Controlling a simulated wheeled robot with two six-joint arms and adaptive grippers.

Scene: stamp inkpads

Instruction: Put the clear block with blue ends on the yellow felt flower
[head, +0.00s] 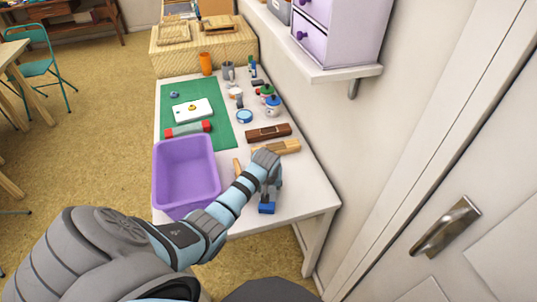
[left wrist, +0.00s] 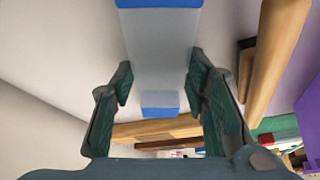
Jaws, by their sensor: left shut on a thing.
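My left gripper (head: 268,184) is shut on the clear block with blue ends (head: 266,208), at the near right part of the white table. In the left wrist view the block's clear body (left wrist: 160,55) lies between the two fingers (left wrist: 158,85), with a blue end at the top and another blue end lower down. In the head view the gripper hides most of the block; one blue end shows below it. The yellow felt flower (head: 192,107) lies on a white pad (head: 180,111) on the green mat (head: 222,131), farther back. My right gripper is not in view.
A purple bin (head: 158,182) stands left of my gripper. A red-ended block (head: 187,129) lies near the mat's front edge. A brown case (head: 268,132) and a wooden piece (head: 288,147) lie behind my gripper. Stamps, an orange cup (head: 206,63) and a shelf (head: 330,74) are farther back.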

